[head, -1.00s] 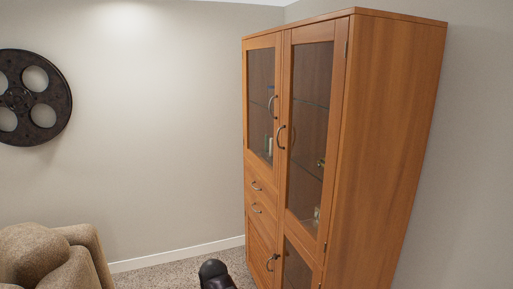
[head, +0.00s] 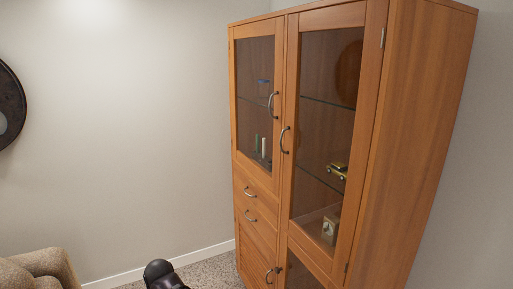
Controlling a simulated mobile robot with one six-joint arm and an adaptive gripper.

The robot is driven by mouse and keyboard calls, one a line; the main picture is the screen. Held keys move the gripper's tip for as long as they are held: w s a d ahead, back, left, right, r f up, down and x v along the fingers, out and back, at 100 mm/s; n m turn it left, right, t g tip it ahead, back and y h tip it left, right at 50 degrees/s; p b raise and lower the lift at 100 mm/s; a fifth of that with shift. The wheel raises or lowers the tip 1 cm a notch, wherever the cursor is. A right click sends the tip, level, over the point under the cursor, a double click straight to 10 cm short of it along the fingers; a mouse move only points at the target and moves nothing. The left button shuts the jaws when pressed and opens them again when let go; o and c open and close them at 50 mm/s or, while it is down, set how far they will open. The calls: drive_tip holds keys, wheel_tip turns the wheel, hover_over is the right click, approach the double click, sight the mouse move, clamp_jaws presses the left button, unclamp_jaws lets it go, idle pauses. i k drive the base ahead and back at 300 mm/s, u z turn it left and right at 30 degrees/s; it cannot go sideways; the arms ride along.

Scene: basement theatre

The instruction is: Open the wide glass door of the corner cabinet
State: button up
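The wooden corner cabinet (head: 405,150) stands at the right in the head view, against the back wall. It has two upper glass doors, both shut. The right glass door (head: 327,130) looks the wider and has a curved metal handle (head: 286,141) on its left edge and hinges on its right. The left glass door (head: 256,95) has a handle (head: 273,104) on its right edge. A dark part of my arm shows at the bottom edge, below and left of the cabinet. My gripper's fingers are not visible.
Drawers (head: 256,205) and lower doors sit below the glass doors. Inside are a small yellow toy car (head: 338,171) and other small items. A beige armchair (head: 42,270) is at the lower left. Some carpet (head: 213,270) shows before the cabinet.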

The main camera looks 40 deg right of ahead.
sight(274, 27)
drive_tip(key=z, duration=0.3)
drive_tip(key=i, duration=0.65)
drive_tip(key=z, duration=0.8)
drive_tip(key=i, duration=0.5)
drive_tip(key=z, duration=0.35)
